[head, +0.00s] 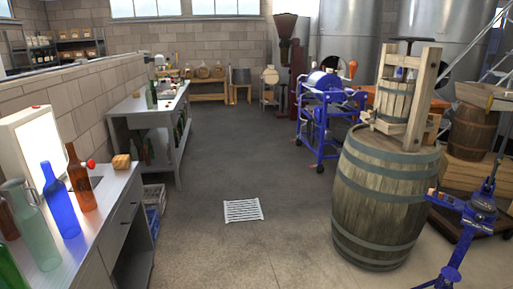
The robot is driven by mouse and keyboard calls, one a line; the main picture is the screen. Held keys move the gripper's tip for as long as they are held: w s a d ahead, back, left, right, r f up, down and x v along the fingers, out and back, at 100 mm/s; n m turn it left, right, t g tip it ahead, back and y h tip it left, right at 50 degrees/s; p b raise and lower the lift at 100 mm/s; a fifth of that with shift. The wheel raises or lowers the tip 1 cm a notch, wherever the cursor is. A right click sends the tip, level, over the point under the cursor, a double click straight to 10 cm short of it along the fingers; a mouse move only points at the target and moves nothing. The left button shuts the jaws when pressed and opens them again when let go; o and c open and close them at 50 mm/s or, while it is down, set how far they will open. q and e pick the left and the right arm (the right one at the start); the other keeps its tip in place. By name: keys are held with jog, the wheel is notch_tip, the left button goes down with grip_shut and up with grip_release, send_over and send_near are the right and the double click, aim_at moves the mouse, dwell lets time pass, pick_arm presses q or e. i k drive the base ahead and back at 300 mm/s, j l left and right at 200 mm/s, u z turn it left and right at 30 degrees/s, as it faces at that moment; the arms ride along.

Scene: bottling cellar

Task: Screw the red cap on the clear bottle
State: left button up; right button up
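A pale, see-through bottle with a greenish tint (33,232) stands upright on the metal counter at the left; it looks like the clear bottle. A small round red thing (91,163), possibly the red cap, shows at the right side of an orange-brown bottle (80,184); I cannot tell what it rests on. Neither of my grippers is in view.
A blue bottle (61,206) stands between the pale and orange-brown bottles. A green bottle (10,268) is cut off at the left edge. A wooden block (121,161) sits farther along the counter (108,205). A large barrel (382,205) stands right; the middle floor is clear.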

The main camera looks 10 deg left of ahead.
aim_at(149, 97)
jog(key=i+j+u, duration=0.2)
jog(key=i+u, duration=0.15)
jog(key=i, duration=0.7)
jog(key=i+l+u, duration=0.1)
jog(key=i+u, duration=0.2)
jog(key=i, duration=0.75)
jog(key=i+l+u, duration=0.1)
jog(key=i+u, duration=0.15)
jog(key=i, duration=0.35)
jog(key=i+l+u, duration=0.25)
jog(key=i, duration=0.35)
jog(key=i+l+u, duration=0.25)
jog(key=i, duration=0.35)
jog(key=i+l+u, duration=0.25)
jog(key=i+l, duration=0.3)
